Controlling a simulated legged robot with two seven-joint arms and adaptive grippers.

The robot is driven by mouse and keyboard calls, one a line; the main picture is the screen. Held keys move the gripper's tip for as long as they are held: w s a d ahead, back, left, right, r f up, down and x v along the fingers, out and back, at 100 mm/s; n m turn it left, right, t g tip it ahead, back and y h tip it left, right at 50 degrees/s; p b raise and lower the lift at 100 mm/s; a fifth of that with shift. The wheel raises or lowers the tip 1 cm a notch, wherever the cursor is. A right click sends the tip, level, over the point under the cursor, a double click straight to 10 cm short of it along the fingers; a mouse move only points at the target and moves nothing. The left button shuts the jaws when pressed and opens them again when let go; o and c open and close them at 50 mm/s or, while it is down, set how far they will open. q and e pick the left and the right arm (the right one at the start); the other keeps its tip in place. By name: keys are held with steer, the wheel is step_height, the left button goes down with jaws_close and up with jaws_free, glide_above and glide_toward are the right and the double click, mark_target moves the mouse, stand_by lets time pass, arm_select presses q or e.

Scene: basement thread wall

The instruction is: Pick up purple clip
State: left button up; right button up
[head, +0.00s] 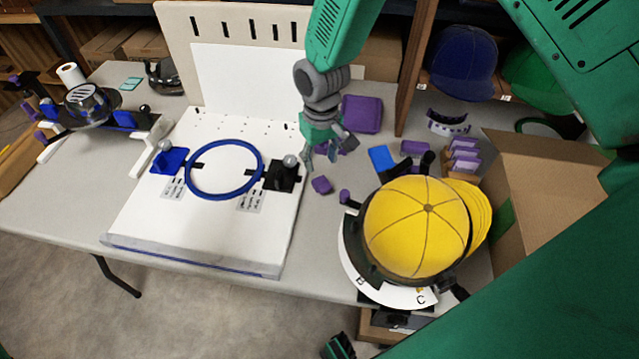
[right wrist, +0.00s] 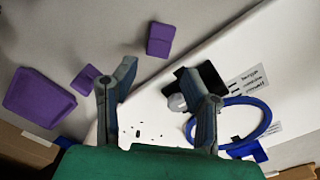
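Several purple pieces lie on the table, and I cannot tell for certain which is the clip. A small purple block (head: 321,185) lies just below my right gripper (head: 321,154); it also shows in the right wrist view (right wrist: 160,39), beyond the fingertips. Another small purple piece (right wrist: 85,79) lies beside the left finger in the right wrist view and is partly hidden behind the gripper in the head view. A larger purple piece (head: 361,113) lies behind. My right gripper's fingers are apart with nothing between them, above the table.
A white board (head: 140,220) with a blue hoop (head: 224,170) lies left of the gripper. A yellow cap (head: 415,228) on a stand is at right, with a cardboard box (head: 545,170) beyond it. A wooden upright (head: 416,70) stands behind.

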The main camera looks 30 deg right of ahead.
mark_target(321, 181)
steer(key=f, duration=0.4)
steer(key=shift+w+d, duration=0.1)
steer(key=shift+d, duration=0.3)
steer(key=shift+a+f+b, duration=0.2)
steer(key=shift+a+f, duration=0.05)
steer(key=shift+f, duration=0.9)
steer(key=shift+a+f+b, duration=0.15)
steer(key=shift+a+f, duration=0.05)
steer(key=shift+f, duration=0.9)
steer(key=shift+d, duration=0.2)
steer(key=c, duration=0.6)
step_height(321, 181, up, 10)
steer(key=shift+a+r+p, duration=0.1)
steer(key=shift+p, duration=0.4)
